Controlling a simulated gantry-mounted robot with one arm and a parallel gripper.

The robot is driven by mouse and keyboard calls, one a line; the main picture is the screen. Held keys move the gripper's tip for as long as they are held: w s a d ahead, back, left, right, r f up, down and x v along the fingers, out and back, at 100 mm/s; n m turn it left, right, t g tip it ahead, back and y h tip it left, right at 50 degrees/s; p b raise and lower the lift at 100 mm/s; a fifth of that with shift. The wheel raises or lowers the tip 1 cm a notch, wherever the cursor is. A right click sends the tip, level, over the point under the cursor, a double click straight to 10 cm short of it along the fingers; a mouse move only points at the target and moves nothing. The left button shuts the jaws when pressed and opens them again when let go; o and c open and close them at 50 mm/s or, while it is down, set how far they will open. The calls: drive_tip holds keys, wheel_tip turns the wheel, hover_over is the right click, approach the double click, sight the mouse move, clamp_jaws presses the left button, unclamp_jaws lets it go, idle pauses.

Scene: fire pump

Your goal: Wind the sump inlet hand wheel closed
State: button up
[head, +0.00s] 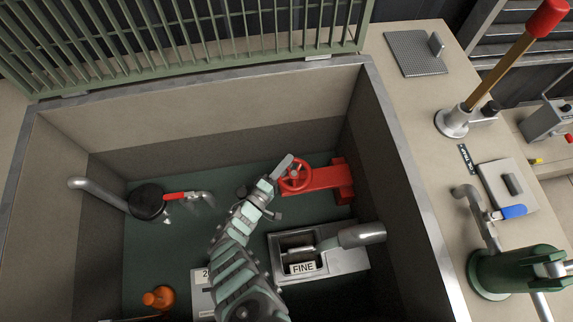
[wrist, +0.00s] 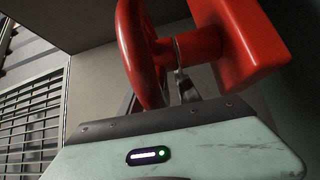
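The red sump inlet hand wheel (head: 296,175) sits on a red valve body (head: 328,178) against the right side of the sump. My gripper (head: 284,168) is at the left edge of the wheel, down inside the sump. In the wrist view the wheel (wrist: 137,55) rises edge-on just beyond my gripper housing, with the red valve body (wrist: 230,45) to its right. A grey finger (wrist: 186,88) shows partly between the wheel and the body. The fingertips are mostly hidden, so I cannot tell whether they touch or grip the rim.
A grey box marked FINE (head: 318,262) with a thick pipe stands below the valve. A red-handled pipe fitting (head: 174,196) is at the left, and an orange part (head: 158,298) lies lower left. Sump walls (head: 385,150) enclose the arm; a green grate (head: 190,45) stands open behind.

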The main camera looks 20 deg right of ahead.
clamp_jaws()
idle(0.5)
